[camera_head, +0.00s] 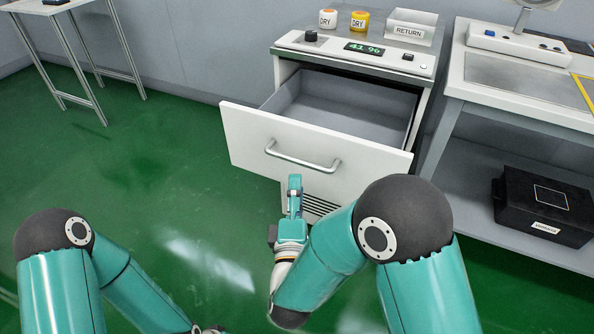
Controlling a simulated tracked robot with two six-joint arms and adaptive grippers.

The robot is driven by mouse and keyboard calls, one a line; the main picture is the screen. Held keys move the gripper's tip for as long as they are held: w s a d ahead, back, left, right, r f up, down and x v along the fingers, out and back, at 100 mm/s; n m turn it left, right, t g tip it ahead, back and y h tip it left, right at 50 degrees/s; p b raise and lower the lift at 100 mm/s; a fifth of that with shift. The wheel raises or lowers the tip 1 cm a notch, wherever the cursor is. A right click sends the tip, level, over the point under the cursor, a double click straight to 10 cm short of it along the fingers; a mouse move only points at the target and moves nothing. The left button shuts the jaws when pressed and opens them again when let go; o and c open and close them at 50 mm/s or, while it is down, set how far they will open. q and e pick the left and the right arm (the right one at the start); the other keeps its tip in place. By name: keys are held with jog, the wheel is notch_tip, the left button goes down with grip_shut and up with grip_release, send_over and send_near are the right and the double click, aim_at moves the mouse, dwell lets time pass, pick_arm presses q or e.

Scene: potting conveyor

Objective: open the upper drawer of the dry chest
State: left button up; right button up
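The dry chest (430,92) is a white cabinet with a knob and a green display reading about 41 % on its sloped top panel. Its upper drawer (250,129) is pulled far out, and its grey inside looks empty. A curved metal handle (303,161) is on the drawer front. My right gripper (295,183) is just below and in front of the handle, seen narrow; it seems apart from the handle, and its finger opening cannot be made out. My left arm reaches down out of the bottom edge, and its gripper is out of view.
On the chest stand a white DRY jar (327,19), a yellow DRY jar (360,21) and a RETURN tray (409,32). A workbench (520,112) is at right, with a black box (543,207) on its lower shelf.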

jog(key=shift+v, duration=2.25)
jog(key=s+d+f+m+g+y, duration=0.1)
jog(key=d+f+m+g+y, duration=0.3)
jog(key=f, duration=0.7)
jog(key=d+f+m+g+h, duration=0.15)
jog(key=f+m+g, duration=0.45)
jog(key=f, duration=0.6)
jog(key=s+d+f+m+g+y, duration=0.2)
jog(key=s+f+m+g, duration=0.25)
jog(key=s, duration=0.35)
jog(key=s+d+f+m+g+y, duration=0.2)
jog(key=s+f+m+g, duration=0.25)
jog(key=s, duration=0.25)
notch_tip(320, 180, up, 25)
jog(key=s+p, duration=0.2)
jog(key=p, duration=2.3)
jog(key=shift+f+m, duration=0.15)
jog(key=shift+m, duration=0.15)
